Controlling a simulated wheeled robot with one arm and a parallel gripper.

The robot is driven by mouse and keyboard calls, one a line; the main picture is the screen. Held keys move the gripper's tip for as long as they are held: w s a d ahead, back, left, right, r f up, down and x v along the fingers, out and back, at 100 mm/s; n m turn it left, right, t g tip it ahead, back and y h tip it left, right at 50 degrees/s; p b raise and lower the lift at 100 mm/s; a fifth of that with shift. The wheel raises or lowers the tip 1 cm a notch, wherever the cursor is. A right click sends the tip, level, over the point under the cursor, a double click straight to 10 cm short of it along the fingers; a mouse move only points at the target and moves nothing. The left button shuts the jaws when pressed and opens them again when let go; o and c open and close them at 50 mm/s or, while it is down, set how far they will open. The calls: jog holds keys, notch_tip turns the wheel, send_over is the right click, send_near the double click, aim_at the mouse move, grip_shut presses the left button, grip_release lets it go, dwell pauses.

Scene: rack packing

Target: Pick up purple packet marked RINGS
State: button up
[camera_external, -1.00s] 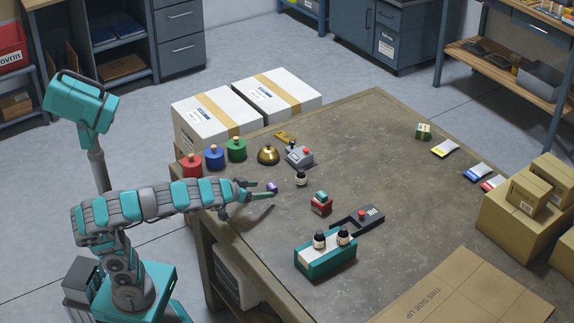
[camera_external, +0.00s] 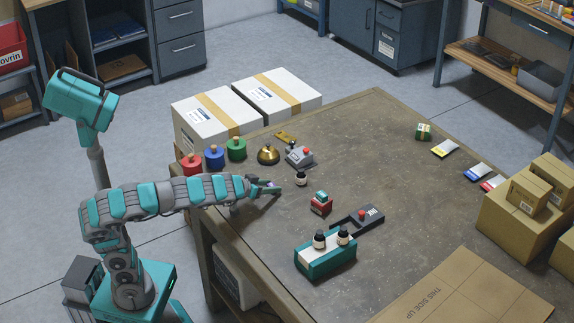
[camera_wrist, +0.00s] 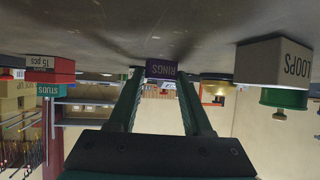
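The purple packet marked RINGS shows in the wrist view (camera_wrist: 161,69), where the picture is upside down. It sits between my two fingertips, its sides against them. In the external view the small purple packet (camera_external: 271,184) is mostly hidden by my gripper (camera_external: 268,187), near the table's left edge. My gripper's fingers (camera_wrist: 161,80) are drawn close together and appear shut on the packet. The packet is at or just above the tabletop; I cannot tell whether it touches it.
A teal packet (camera_external: 321,196) sits on a red one (camera_external: 320,207).

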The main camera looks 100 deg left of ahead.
grip_shut()
dwell(0.3)
